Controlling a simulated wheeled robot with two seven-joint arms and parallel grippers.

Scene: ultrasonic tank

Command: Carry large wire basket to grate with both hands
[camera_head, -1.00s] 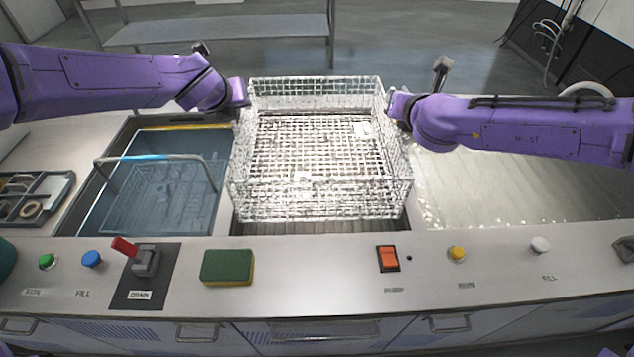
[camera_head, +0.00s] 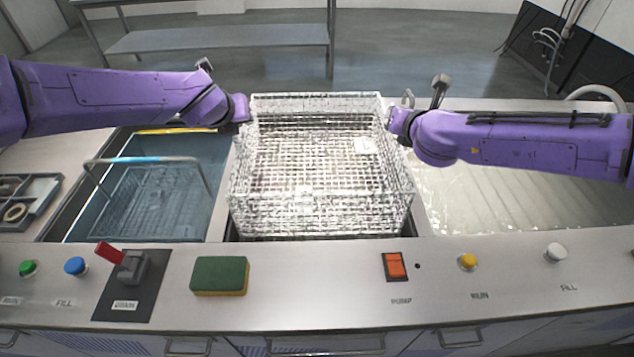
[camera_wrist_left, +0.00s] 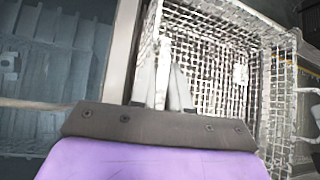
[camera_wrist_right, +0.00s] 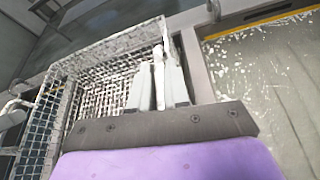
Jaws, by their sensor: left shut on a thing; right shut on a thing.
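The large wire basket (camera_head: 320,215) is upright and looks level over the middle bay of the counter in the head view. A small pale tag (camera_head: 364,146) shows inside it. My left gripper (camera_head: 246,112) is at its left side, and in the left wrist view the fingers (camera_wrist_left: 165,75) are shut on its rim. My right gripper (camera_head: 392,118) is at its right side, and in the right wrist view the fingers (camera_wrist_right: 160,75) are shut on its rim. The basket hides most of what lies beneath it, so I cannot see the grate clearly.
A left tank (camera_head: 85,210) holds a smaller basket with a blue-topped handle (camera_head: 150,158). A water-filled tank (camera_head: 520,195) is on the right. A green sponge (camera_head: 219,273), red lever (camera_head: 109,253) and orange switch (camera_head: 395,266) sit on the front panel.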

